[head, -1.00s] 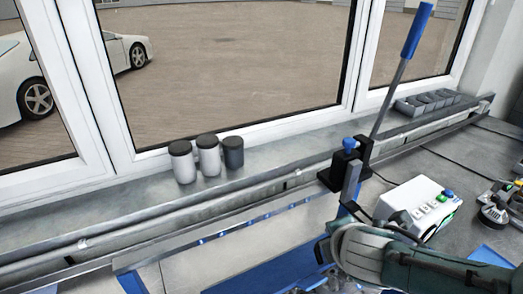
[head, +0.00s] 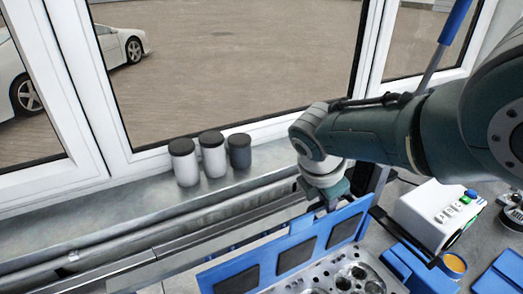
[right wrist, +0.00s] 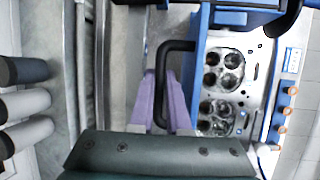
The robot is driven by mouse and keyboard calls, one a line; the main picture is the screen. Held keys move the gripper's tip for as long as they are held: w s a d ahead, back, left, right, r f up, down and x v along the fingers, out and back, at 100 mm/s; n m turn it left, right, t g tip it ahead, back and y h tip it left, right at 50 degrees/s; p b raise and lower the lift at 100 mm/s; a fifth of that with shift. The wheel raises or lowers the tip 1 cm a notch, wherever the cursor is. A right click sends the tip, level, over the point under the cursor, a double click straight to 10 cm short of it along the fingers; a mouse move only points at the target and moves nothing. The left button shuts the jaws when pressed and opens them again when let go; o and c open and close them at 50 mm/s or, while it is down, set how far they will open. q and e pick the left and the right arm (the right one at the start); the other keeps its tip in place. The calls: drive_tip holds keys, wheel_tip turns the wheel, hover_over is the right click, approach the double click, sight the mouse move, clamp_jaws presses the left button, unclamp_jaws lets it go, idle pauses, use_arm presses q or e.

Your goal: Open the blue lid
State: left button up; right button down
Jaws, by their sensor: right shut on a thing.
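The blue lid (head: 285,250), a blue frame with dark panels, stands raised on edge, tilted, at the bottom centre of the head view. In the right wrist view its blue edge (right wrist: 199,45) runs alongside a black bent handle (right wrist: 178,46). My right gripper (head: 328,203) is at the lid's upper edge. In the right wrist view its purple fingers (right wrist: 161,85) are shut on the handle. A metal engine part (head: 322,276) with round openings shows in front of the lid; it also shows in the right wrist view (right wrist: 235,90). My left gripper is not in view.
A blue-handled lever (head: 454,22) rises behind my right arm.

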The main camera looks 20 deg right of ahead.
drive_tip(key=shift+w+f+b, duration=0.1)
drive_tip(key=shift+w+b, duration=0.25)
drive_tip(key=shift+w, duration=0.25)
drive_tip(key=c, duration=1.2)
unclamp_jaws()
drive_tip(key=shift+o, duration=0.2)
drive_tip(key=p+v, duration=0.9)
drive_tip(key=shift+a+r+p, duration=0.25)
drive_tip(key=shift+r+p, duration=0.05)
drive_tip(key=shift+r, duration=0.15)
drive_tip(key=shift+s, duration=0.1)
